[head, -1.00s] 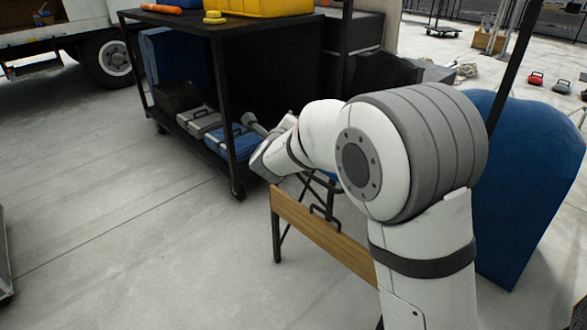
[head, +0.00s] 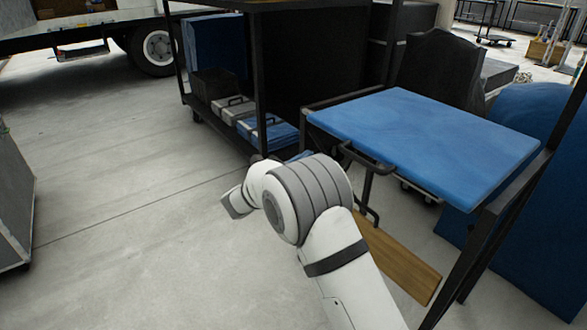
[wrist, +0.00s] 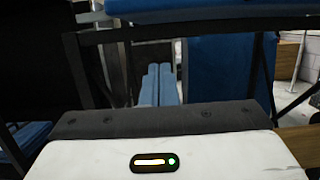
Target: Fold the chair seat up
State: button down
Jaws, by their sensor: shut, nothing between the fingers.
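The chair's blue seat (head: 430,140) lies about flat in its black frame, with a black handle (head: 365,158) at its near edge. A wooden board (head: 400,265) sits low below it. In the wrist view the seat's blue edge (wrist: 205,8) crosses the top, with a dark frame bar (wrist: 215,28) under it. My gripper (wrist: 158,72) shows there as two narrow blue fingers close together, empty, pointing toward the space below the seat. In the head view my arm is left of the chair and its fingers are hidden. I cannot tell whether they touch the frame.
A black cart (head: 262,100) with cases on its lower shelf stands behind, left of the chair. A blue panel (head: 540,265) stands at the right, behind the chair frame. A grey box (head: 15,205) is at the left edge.

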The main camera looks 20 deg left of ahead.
notch_tip(320, 180, up, 5)
jog(key=w+d+b, duration=0.1)
jog(key=w+d, duration=0.1)
jog(key=shift+w, duration=0.4)
jog(key=shift+d, duration=0.1)
